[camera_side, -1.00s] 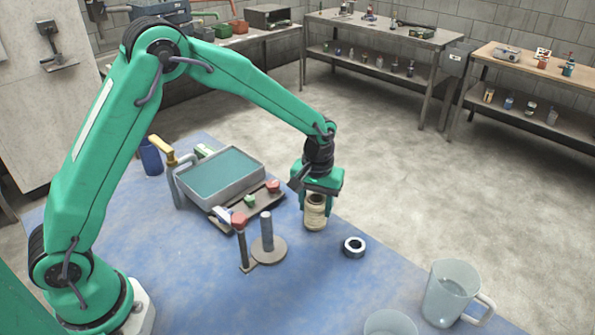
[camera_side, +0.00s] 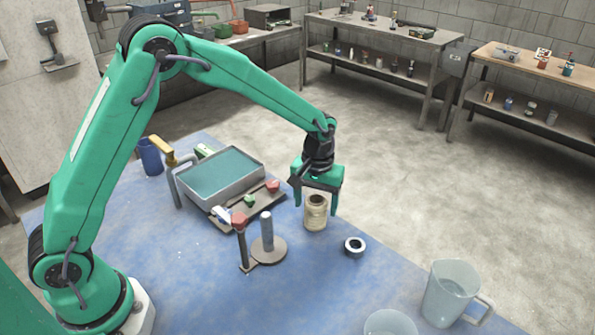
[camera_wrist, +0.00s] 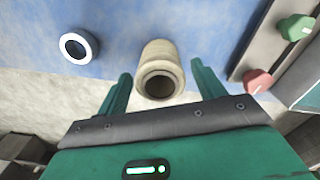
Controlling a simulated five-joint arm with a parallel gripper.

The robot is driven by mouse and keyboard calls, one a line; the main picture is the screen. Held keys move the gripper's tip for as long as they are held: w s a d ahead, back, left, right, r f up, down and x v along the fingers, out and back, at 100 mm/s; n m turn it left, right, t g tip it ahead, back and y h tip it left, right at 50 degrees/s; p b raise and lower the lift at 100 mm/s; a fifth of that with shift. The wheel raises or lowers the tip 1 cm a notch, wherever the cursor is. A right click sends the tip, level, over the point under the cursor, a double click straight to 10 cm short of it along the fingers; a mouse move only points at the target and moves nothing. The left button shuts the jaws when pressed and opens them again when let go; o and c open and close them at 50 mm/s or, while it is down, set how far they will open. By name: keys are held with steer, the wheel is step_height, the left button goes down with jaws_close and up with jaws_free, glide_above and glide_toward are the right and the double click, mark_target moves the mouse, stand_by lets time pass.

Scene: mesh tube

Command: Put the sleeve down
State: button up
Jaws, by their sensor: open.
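The sleeve (camera_side: 315,213) is a beige, hollow cylinder standing upright on the blue table near its far edge. In the wrist view, the sleeve (camera_wrist: 160,68) shows its dark open bore and sits between my two fingers. My gripper (camera_side: 317,200) is open around the upper part of the sleeve, with a finger on each side. In the wrist view, gaps show between the sleeve and both fingers of my gripper (camera_wrist: 161,88).
A grey post on a round base (camera_side: 267,238) stands to the left, beside a red-topped rod (camera_side: 241,240). A black-and-white ring (camera_side: 355,246) lies to the right. A tray of teal liquid (camera_side: 228,190) is behind. Clear jugs (camera_side: 450,292) stand front right.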

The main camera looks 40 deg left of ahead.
step_height(320, 180, up, 11)
steer(key=shift+r, duration=0.15)
stand_by(0.4)
stand_by(0.5)
steer(key=s+a+r+m+t, duration=0.25)
steer(key=s+a+r, duration=0.35)
steer(key=s+r, duration=0.5)
steer(key=s+a+f+m+t, duration=0.1)
steer(key=s+a, duration=0.1)
steer(key=s, duration=0.5)
steer(key=s+a+f+m+t, duration=0.1)
steer(key=s+a+t, duration=0.1)
steer(key=s, duration=0.5)
steer(key=shift+s+f, duration=0.25)
steer(key=shift+s, duration=0.05)
stand_by(0.3)
